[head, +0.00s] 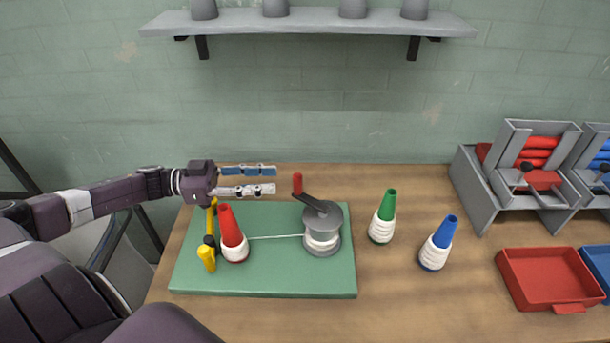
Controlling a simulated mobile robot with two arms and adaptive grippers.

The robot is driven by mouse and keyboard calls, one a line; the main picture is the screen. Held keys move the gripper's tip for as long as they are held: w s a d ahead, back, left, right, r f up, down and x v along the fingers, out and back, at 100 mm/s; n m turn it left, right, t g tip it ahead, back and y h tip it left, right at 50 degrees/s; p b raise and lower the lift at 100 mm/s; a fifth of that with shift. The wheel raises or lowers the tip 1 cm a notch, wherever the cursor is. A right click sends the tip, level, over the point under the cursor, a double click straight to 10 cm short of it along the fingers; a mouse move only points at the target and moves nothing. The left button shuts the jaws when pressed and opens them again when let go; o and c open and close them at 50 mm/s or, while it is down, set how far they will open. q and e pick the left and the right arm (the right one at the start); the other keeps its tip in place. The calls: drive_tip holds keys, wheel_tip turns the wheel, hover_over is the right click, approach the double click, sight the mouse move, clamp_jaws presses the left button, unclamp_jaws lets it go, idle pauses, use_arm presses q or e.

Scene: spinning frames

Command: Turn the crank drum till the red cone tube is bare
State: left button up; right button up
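The red cone tube (231,225) stands upright at the left of the green board (270,280). White yarn (236,251) is wound round its lower part, and its upper part is bare. A thin strand runs from it to the crank drum (322,242), which also has white yarn round it. The crank's dark arm ends in a red handle (297,184) at the drum's upper left. My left gripper (275,180) is open, its two fingers apart, pointing right towards the handle. It is close to the handle, but I cannot tell if they touch. My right gripper is not in view.
A yellow tool (209,240) stands left of the red cone. Green (384,215) and blue (439,242) cones with white yarn stand right of the board. A red tray (548,279) and grey racks (482,190) are at the right. A wall shelf (310,22) hangs above.

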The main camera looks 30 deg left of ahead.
sight(298, 179)
use_arm(q)
drive_tip(key=p+x, duration=0.1)
drive_tip(key=x, duration=0.5)
drive_tip(key=shift+w+d+r, duration=0.1)
drive_tip(key=shift+d, duration=0.15)
drive_tip(key=shift+w+d, duration=0.3)
drive_tip(key=shift+d, duration=0.3)
clamp_jaws()
